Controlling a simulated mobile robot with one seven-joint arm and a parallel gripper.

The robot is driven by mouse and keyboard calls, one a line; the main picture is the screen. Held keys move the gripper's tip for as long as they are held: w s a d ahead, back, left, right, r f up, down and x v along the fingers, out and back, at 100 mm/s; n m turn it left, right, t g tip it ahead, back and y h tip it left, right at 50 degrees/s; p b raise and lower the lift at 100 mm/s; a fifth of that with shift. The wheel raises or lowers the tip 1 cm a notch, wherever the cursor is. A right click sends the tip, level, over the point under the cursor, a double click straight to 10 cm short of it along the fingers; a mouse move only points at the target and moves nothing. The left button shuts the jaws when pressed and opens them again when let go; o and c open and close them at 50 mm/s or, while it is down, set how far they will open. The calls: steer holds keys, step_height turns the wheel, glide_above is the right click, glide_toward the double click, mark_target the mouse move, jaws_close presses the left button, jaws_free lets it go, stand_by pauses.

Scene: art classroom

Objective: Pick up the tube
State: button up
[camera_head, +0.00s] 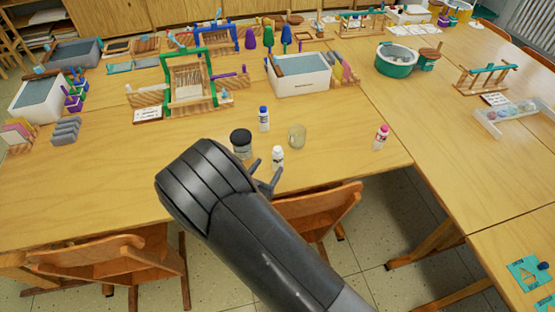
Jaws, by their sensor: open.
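Several small containers stand on the near part of the wooden table (205,135). A small white tube or bottle (278,155) stands close to my gripper (266,170). A white tube with a blue cap and blue label (264,119) stands upright behind it. A white tube with a pink cap and pink label (380,138) stands farther right, near the table edge. I cannot tell which one is the tube of the task. My gripper is open, with its dark fingers just left of and in front of the white one; my arm hides part of the gripper. I cannot tell whether they touch.
A jar with a black lid (241,140) and a clear glass (296,137) stand close to the tubes. Wooden chairs (318,213) stand at the table's front edge. Small looms (190,82) and a white bin (300,84) are behind. The table between glass and pink-capped tube is clear.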

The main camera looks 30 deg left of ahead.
mark_target(276, 154)
steer(key=w, duration=0.9)
steer(key=shift+a+r, duration=0.15)
steer(key=shift+r, duration=0.1)
steer(key=shift+s, duration=0.1)
steer(key=c, duration=1.1)
steer(key=shift+r, duration=0.1)
steer(key=shift+r, duration=0.5)
steer(key=w+d+r, duration=0.1)
steer(key=d+r, duration=0.5)
steer(key=d, duration=0.1)
steer(key=w+d+r, duration=0.1)
steer(key=d+r, duration=0.3)
steer(key=shift+w+d, duration=0.2)
steer(key=shift+w, duration=0.1)
